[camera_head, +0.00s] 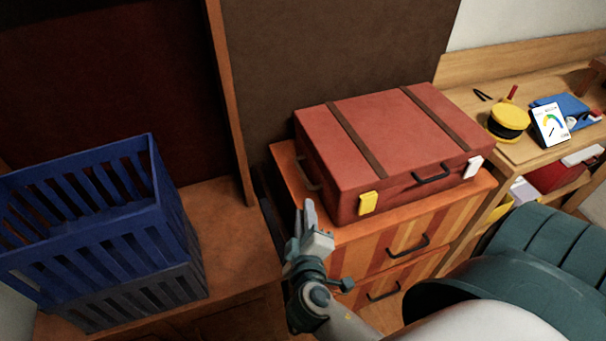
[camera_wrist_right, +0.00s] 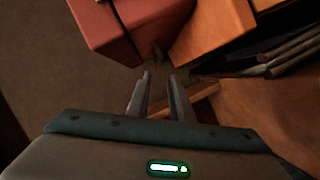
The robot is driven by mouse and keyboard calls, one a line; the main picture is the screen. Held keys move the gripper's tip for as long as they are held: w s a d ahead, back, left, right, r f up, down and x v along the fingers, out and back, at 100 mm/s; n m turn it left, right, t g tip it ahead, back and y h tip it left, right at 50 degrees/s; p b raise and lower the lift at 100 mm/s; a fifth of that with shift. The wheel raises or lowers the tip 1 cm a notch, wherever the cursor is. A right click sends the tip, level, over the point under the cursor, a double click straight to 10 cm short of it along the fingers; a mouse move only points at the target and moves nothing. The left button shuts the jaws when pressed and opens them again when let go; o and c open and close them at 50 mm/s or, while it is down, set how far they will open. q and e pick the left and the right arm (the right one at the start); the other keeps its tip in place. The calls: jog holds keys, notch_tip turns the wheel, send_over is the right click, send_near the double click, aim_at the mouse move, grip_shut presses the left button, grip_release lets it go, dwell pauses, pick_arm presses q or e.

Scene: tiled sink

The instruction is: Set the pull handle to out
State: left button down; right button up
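A red suitcase (camera_head: 395,140) with two brown straps lies flat on an orange striped drawer cabinet (camera_head: 365,243). A thin pull handle (camera_head: 308,173) shows on the suitcase's left end, near its side wall. The suitcase also has a dark carry handle (camera_head: 432,176) on its front. My right gripper (camera_head: 310,222) is in front of the suitcase's left front corner, below the pull handle and apart from it. In the right wrist view its two fingers (camera_wrist_right: 160,78) are spread with nothing between them, and the suitcase (camera_wrist_right: 105,30) lies beyond. My left gripper is not in view.
A blue slatted crate (camera_head: 100,225) stands on a wooden surface at left. A wooden upright (camera_head: 232,105) rises between it and the suitcase. At right a wooden shelf holds a yellow round container (camera_head: 508,120) and a white dial card (camera_head: 550,125).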

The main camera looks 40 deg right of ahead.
aim_at(303, 174)
jog(key=p+x, duration=0.3)
jog(key=x, duration=1.1)
jog(key=shift+r+p, duration=0.15)
jog(key=shift+p, duration=0.2)
jog(key=shift+w+d+f, duration=0.25)
jog(key=shift+w+d, duration=0.15)
jog(key=shift+w, duration=0.15)
grip_shut()
